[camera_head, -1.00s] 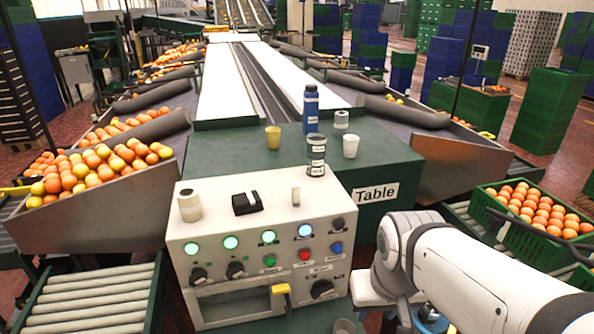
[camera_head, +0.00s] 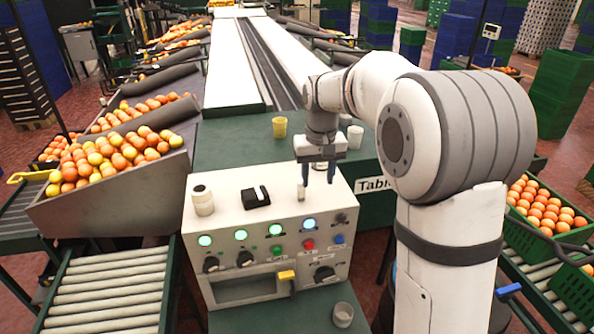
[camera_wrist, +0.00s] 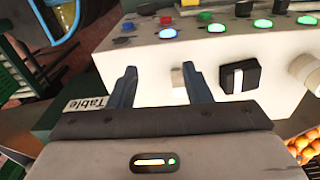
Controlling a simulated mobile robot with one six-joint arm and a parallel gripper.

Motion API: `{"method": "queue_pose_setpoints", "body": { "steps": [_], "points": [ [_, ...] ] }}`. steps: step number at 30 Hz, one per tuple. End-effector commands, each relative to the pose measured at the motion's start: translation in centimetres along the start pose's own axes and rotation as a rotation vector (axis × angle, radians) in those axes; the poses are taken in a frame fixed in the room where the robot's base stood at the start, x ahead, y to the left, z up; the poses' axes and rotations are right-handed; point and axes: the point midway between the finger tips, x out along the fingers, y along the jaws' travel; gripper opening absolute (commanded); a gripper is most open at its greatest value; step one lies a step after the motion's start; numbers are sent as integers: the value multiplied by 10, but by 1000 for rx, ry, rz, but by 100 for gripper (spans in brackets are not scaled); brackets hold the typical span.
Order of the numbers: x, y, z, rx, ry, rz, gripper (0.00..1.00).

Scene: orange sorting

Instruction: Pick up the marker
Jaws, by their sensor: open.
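A small pale upright piece (camera_head: 301,191), which may be the marker, stands on top of the white control box (camera_head: 232,213), right of a black block with a white stripe (camera_head: 256,197). It also shows in the wrist view (camera_wrist: 178,76), between my fingertips in the picture and nearer the right one. My gripper (camera_head: 317,172) is open and empty, pointing down near the box's back right part. Its two dark fingers show in the wrist view (camera_wrist: 162,80). I cannot tell how high the fingertips are above the box.
A white jar (camera_head: 203,203) stands at the box's left. A yellow cup (camera_head: 279,127) and a white cup (camera_head: 354,138) stand behind on the green table (camera_head: 225,140). A grey cup (camera_head: 343,315) is in front. My arm hides part of the table.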

Motion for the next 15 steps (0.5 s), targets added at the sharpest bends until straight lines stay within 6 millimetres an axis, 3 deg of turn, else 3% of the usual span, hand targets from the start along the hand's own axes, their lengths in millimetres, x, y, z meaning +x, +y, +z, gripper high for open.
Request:
{"method": "queue_pose_setpoints", "body": {
  "steps": [1,3,6,15],
  "points": [
    [-1,-9,-19,-13,-15,0,45],
    [2,-17,-38,-24,-27,0,45],
    [8,-26,-56,-36,-41,0,45],
    [31,-32,-69,-44,-53,0,45]
  ]
}}
